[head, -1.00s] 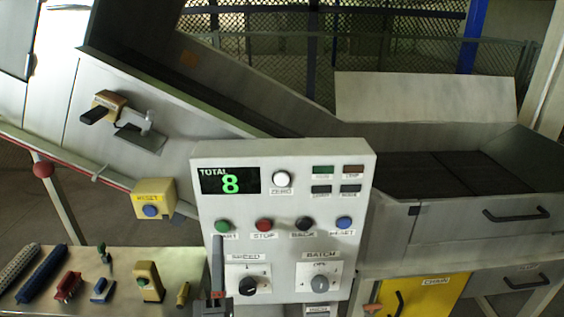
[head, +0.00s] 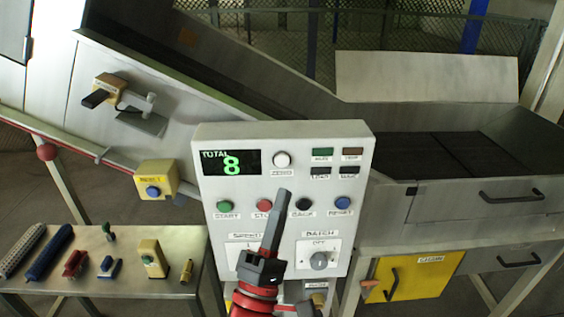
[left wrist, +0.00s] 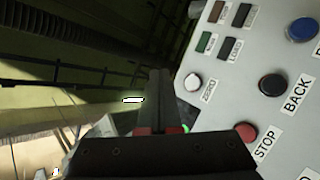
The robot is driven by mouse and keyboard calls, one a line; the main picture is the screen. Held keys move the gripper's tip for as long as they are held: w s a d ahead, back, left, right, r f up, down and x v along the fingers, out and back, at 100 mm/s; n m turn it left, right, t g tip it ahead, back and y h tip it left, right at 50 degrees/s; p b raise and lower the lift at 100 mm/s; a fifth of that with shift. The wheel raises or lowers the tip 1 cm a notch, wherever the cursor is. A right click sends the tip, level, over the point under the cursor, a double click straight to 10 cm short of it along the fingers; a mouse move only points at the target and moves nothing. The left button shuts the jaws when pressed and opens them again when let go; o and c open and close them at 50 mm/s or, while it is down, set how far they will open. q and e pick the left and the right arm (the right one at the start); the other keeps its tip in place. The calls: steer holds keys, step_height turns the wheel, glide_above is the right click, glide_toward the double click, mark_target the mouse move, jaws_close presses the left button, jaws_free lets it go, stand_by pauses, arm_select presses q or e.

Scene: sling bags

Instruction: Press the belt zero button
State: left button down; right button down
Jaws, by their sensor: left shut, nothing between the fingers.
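The white round ZERO button (head: 282,160) sits on the grey control panel (head: 212,190), right of the display (head: 231,163), which reads TOTAL 8 in green. In the left wrist view the white button (left wrist: 192,82) is just right of my fingers. My left gripper (head: 284,194) is shut and empty, its fingers pointing up in front of the panel. In the head view its tip is just below the ZERO button, between the red STOP button (head: 264,205) and black BACK button (head: 303,204). A gap to the panel cannot be judged. My right gripper is not in view.
Green START (head: 224,206) and blue RESET (head: 342,203) buttons flank the row. Small indicators (head: 322,152) lie right of ZERO. A yellow box with a blue button (head: 153,191) is at left. A table (head: 110,270) with several small items stands lower left.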

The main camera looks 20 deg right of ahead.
mark_target(282, 161)
arm_select(q)
steer(key=shift+w+d+b, duration=0.3)
steer(key=shift+w+b, duration=0.05)
steer(key=shift+w, duration=0.85)
steer(key=shift+w+d+b, duration=0.35)
steer(key=shift+w+b, duration=0.05)
steer(key=shift+w, duration=0.85)
steer(key=shift+w+d+b, duration=0.3)
steer(key=shift+w+b, duration=0.05)
steer(key=shift+w, duration=0.85)
steer(key=shift+w+d+b, duration=0.2)
steer(key=shift+w+b, duration=0.2)
steer(key=shift+b, duration=0.05)
